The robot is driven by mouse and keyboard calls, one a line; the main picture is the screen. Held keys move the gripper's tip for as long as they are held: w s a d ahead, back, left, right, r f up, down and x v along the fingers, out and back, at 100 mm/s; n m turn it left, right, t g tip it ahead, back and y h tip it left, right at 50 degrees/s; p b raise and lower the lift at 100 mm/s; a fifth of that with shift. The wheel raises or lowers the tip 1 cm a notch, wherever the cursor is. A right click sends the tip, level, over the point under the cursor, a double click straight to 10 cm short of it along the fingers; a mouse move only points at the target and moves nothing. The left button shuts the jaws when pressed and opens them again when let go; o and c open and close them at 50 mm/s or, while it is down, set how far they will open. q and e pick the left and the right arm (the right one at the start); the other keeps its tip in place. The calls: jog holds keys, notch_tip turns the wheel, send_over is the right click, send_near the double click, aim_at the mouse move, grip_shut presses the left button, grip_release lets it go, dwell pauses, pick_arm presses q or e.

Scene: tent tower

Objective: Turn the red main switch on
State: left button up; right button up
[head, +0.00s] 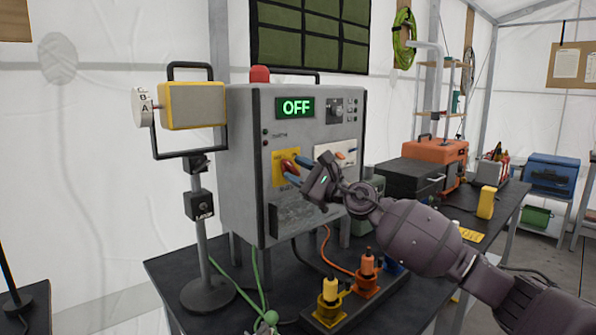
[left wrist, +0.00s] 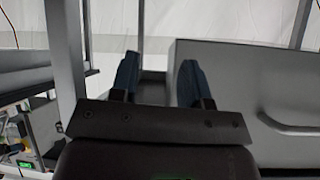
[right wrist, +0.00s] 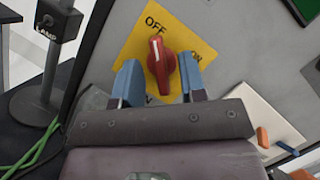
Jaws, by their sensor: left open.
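The red main switch (right wrist: 162,68) is a rotary knob on a yellow plate (right wrist: 203,50) on the grey cabinet's front. Its white pointer line is toward the OFF label. My right gripper (right wrist: 160,80) is open, with its blue fingers on either side of the knob and a gap at the left finger. In the head view my right gripper (head: 298,173) reaches the switch (head: 289,167) from the right. The cabinet's green display (head: 295,107) reads OFF. My left gripper (left wrist: 158,85) is open and empty in the left wrist view; I cannot make it out in the head view.
A lamp stand (head: 203,240) with a yellow box (head: 192,105) is left of the cabinet (head: 237,160). Yellow and orange plugs (head: 330,290) stand in a strip below. An orange case (head: 435,150) and black case (head: 405,178) are at right.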

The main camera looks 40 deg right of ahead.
jog(key=shift+w, duration=0.1)
jog(key=shift+c, duration=0.3)
grip_shut()
